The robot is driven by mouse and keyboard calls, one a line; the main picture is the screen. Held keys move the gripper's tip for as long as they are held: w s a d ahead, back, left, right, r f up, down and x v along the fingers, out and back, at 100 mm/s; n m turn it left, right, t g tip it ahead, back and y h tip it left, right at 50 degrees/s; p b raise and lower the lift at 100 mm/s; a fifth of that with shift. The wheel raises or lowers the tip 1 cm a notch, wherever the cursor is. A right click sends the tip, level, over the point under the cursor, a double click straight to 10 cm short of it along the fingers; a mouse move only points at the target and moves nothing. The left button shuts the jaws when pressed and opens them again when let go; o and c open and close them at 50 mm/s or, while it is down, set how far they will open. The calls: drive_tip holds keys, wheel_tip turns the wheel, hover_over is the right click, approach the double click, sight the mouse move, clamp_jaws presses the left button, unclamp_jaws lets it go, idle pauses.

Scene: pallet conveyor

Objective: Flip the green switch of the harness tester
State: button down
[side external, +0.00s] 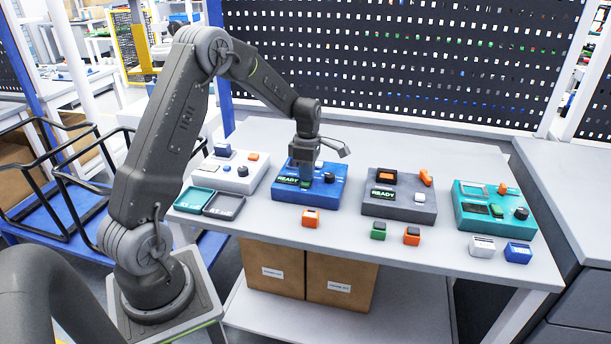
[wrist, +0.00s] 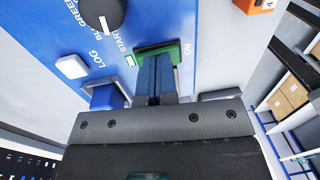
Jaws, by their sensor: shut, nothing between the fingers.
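My gripper (side external: 305,184) points down over the blue tester box (side external: 282,193) on the table; its fingers are shut with nothing between them. In the wrist view, the closed fingertips (wrist: 157,58) are at the green switch (wrist: 143,49) on the blue panel (wrist: 190,20) and cover part of it. They look in contact or very close; I cannot tell which. The switch's lever position is hidden. An "ON" marking stands beside it. A black knob (wrist: 103,14) and a white LOG button (wrist: 72,66) are on the same panel. No harness tester name is readable.
A grey box (side external: 392,206) and a teal box (side external: 488,217) stand to the right. Small orange (side external: 311,218), green (side external: 378,231) and blue (side external: 518,252) blocks lie along the front.

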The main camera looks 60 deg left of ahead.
sight(305, 184)
drive_tip(key=shift+r, duration=0.1)
wheel_tip(305, 184, up, 14)
drive_tip(key=s+d, duration=0.1)
drive_tip(key=shift+s+d, duration=0.25)
idle(0.4)
drive_tip(key=s+d+r+m+t+y, duration=0.1)
drive_tip(key=s+d+r+m, duration=0.25)
drive_tip(key=d+m, duration=0.25)
drive_tip(key=s+d+r+m+t, duration=0.2)
drive_tip(key=s+d+r+m, duration=0.15)
drive_tip(key=d+m, duration=0.25)
drive_tip(key=s+d+f+m+t, duration=0.2)
drive_tip(key=s+d+m+t, duration=0.1)
drive_tip(key=s+d+m, duration=0.6)
drive_tip(key=s+m, duration=0.4)
drive_tip(key=m, duration=0.2)
drive_tip(key=shift+s, duration=0.15)
